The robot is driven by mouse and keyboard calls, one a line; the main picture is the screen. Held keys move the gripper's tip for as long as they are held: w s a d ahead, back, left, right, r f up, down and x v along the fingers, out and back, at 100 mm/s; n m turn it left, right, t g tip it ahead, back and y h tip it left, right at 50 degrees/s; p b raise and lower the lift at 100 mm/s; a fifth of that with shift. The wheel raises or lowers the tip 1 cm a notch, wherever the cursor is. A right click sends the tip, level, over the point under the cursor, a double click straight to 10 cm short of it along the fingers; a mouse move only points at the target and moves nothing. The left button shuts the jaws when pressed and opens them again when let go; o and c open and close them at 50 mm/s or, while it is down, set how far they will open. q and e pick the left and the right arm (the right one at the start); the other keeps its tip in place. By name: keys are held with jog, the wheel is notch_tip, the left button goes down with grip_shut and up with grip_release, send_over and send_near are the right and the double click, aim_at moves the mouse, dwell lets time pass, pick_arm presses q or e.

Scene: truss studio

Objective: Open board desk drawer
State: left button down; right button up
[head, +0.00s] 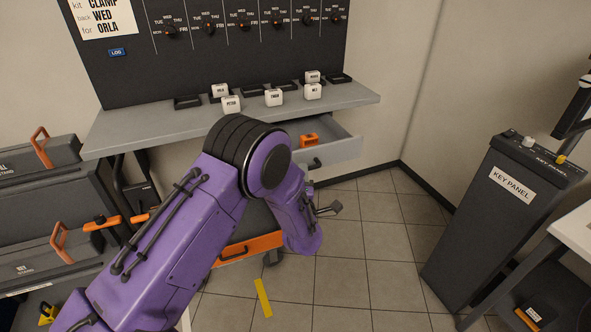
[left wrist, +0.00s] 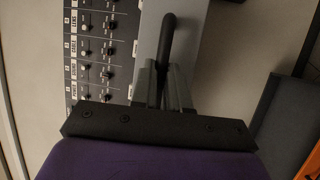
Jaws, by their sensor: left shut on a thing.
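The board desk (head: 130,127) is a grey top under a dark schedule board. Its light-grey drawer (head: 345,150) stands out from under the right part of the top, partly open, with an orange object (head: 309,140) inside. A black bar handle (head: 315,163) is on the drawer front; part of the drawer is hidden by my purple left arm. In the left wrist view, my left gripper (left wrist: 163,78) is shut on the black handle (left wrist: 167,40), against the grey drawer front (left wrist: 191,45). Its fingers are mostly hidden in the head view. My right gripper is not in view.
Several white labelled blocks (head: 274,97) and dark trays stand on the desk. Grey cases (head: 40,215) are at left. A dark key panel stand (head: 495,215) is at right. Tiled floor (head: 375,240) is clear between the desk and the stand, with a yellow strip (head: 263,297).

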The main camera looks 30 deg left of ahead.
pick_arm(q)
jog(key=shift+s+d, duration=0.35)
jog(key=shift+d, duration=0.05)
jog(key=c, duration=1.1)
grip_release()
jog(key=b+v, duration=0.2)
jog(key=v, duration=0.8)
jog(key=shift+s+d, duration=0.1)
jog(key=shift+s, duration=0.15)
